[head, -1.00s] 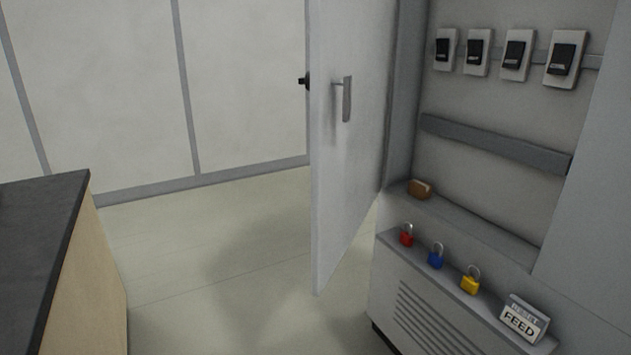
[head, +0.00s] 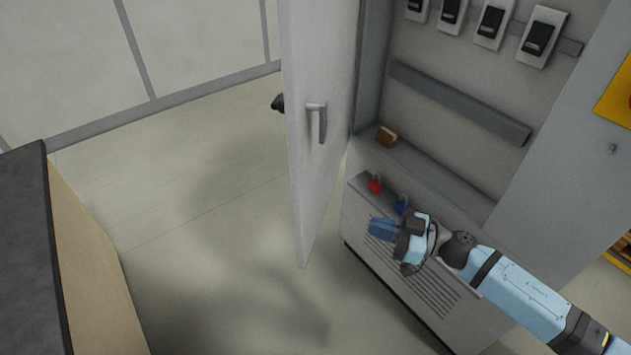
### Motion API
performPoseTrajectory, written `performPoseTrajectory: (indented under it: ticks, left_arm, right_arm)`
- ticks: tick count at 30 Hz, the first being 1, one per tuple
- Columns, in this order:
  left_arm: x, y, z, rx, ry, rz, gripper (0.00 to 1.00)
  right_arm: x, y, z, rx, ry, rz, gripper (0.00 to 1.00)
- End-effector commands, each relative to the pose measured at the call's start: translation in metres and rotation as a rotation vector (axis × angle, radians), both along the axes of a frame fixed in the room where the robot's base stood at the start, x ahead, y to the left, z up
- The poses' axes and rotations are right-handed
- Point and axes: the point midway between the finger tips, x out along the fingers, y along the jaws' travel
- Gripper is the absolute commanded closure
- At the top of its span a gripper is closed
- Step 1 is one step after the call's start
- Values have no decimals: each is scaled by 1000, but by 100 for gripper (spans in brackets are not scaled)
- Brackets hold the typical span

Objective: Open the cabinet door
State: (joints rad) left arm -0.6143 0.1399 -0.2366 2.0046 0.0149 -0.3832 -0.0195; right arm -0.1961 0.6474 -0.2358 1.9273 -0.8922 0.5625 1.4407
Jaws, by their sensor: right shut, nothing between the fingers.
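The cabinet door (head: 318,190) stands swung wide open, turned nearly edge-on at the left of the cabinet (head: 430,130). A grey lever handle (head: 320,121) is on its inner face, and a dark knob (head: 278,103) sticks out past its outer side. My right gripper (head: 376,228) is shut and empty. It appears in front of the cabinet's lower vented panel, to the right of the door and apart from it. My left gripper is not in view.
Several switches (head: 491,23) line the cabinet's back wall. A brown block (head: 387,137), a red padlock (head: 375,185) and a blue padlock (head: 401,205) sit on ledges. A dark-topped counter (head: 25,230) stands at the left. Open floor (head: 190,220) lies between counter and door.

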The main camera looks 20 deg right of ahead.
Motion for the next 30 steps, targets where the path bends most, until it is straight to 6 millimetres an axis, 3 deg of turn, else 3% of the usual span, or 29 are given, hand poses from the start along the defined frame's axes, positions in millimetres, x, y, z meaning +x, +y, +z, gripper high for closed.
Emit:
performPoseTrajectory:
  ticks: [1,8,21,30]
  left_arm:
    - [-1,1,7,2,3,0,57]
    - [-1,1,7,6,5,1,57]
    - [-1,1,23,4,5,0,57]
    - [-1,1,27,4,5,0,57]
  right_arm:
    - [2,-3,8,-15,11,22,100]
    - [10,5,8,-23,28,47,100]
    - [58,81,9,-20,28,45,100]
    - [76,110,7,-21,29,44,100]
